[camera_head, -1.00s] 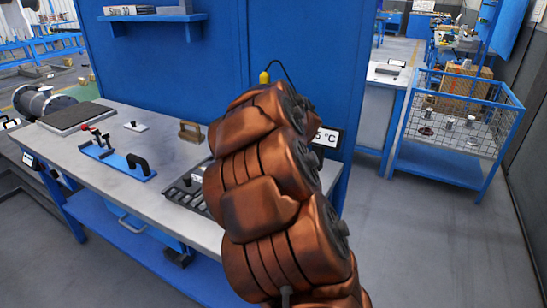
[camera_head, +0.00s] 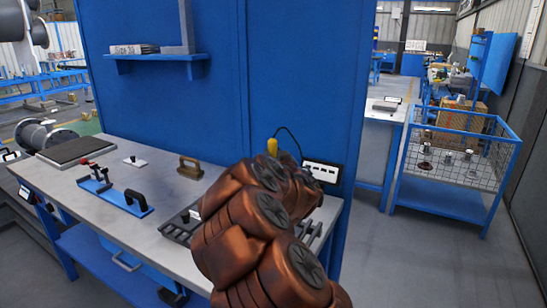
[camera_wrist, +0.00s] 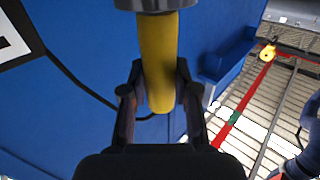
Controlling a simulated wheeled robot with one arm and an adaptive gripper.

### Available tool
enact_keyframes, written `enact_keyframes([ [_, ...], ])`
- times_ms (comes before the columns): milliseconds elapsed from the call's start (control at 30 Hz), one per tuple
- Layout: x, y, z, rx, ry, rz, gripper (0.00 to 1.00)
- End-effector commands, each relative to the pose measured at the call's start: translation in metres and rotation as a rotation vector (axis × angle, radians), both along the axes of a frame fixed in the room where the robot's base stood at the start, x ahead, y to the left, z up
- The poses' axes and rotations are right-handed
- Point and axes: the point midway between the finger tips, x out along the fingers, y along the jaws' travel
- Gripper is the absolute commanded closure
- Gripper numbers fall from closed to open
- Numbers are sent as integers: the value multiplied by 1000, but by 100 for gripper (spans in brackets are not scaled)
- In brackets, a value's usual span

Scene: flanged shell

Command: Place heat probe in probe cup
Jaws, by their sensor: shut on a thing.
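The heat probe has a yellow handle (camera_head: 272,147) with a thin black cable, and shows just above my copper-coloured arm in the head view. In the wrist view the yellow handle (camera_wrist: 158,62) lies between the two dark fingers of my gripper (camera_wrist: 154,88), which is shut on it. A grey collar sits at the handle's upper end in that view. The probe's tip is not visible. I cannot make out the probe cup in either view; my arm hides part of the bench's right end.
The workbench (camera_head: 95,222) holds a grey slotted tray (camera_head: 178,229), a brown handled block (camera_head: 190,167), a blue fixture (camera_head: 122,199) and a dark plate (camera_head: 75,152). A white display (camera_head: 322,172) stands behind my arm. A blue wire-mesh cart (camera_head: 440,196) stands at the right.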

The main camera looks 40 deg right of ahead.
Motion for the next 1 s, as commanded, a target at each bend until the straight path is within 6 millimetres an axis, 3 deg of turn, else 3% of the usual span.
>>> enact_keyframes([
  [467,0,0,-7,0,-1,0,100],
  [500,0,0,-6,0,-1,0,66],
  [700,0,0,-6,-1,0,-1,46],
  [1000,0,0,-5,-1,0,-1,46],
])
